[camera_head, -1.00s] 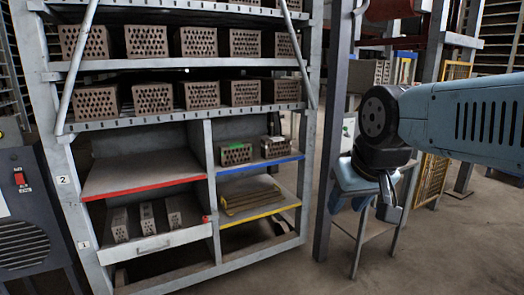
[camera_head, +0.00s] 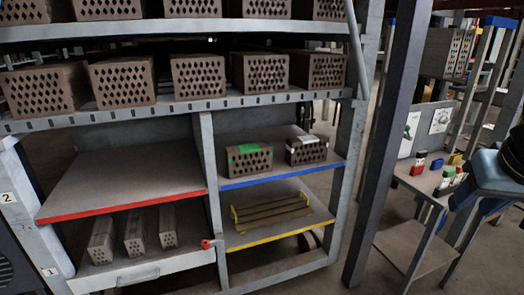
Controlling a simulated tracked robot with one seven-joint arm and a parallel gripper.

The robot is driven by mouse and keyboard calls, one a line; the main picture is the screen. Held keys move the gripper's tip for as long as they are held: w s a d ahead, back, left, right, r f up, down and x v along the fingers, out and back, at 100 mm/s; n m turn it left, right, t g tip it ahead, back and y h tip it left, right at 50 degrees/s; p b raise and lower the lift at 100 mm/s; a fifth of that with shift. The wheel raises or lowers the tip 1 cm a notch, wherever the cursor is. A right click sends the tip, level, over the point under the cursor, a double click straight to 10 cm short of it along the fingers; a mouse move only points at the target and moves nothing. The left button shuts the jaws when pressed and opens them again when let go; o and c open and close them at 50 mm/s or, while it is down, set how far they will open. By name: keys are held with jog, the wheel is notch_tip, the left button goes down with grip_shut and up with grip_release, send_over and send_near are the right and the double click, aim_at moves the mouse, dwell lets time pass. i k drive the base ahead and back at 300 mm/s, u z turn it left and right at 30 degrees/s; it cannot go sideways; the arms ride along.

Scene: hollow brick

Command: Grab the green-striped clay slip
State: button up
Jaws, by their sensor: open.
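On the right, a small work table (camera_head: 425,183) bears several small containers with red, yellow and green parts. One of them, a container with green on it (camera_head: 448,173), stands near the table's right side; it is too small to tell whether the green is a stripe. A hollow brick with a green stripe on top (camera_head: 249,160) sits on the blue-edged shelf, left of a brick with white marks (camera_head: 306,151).
The steel rack (camera_head: 206,150) fills the left and middle, with hollow bricks on its upper shelves. The red-edged shelf (camera_head: 125,180) is empty. A dark upright post (camera_head: 385,140) stands between rack and table. Bare floor shows at the bottom right.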

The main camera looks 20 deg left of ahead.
aim_at(244, 159)
jog(key=u, duration=0.35)
jog(key=i, duration=1)
jog(key=u, duration=0.7)
jog(key=k, duration=0.9)
jog(key=u, duration=0.2)
jog(key=i, duration=0.9)
jog(key=u, duration=0.05)
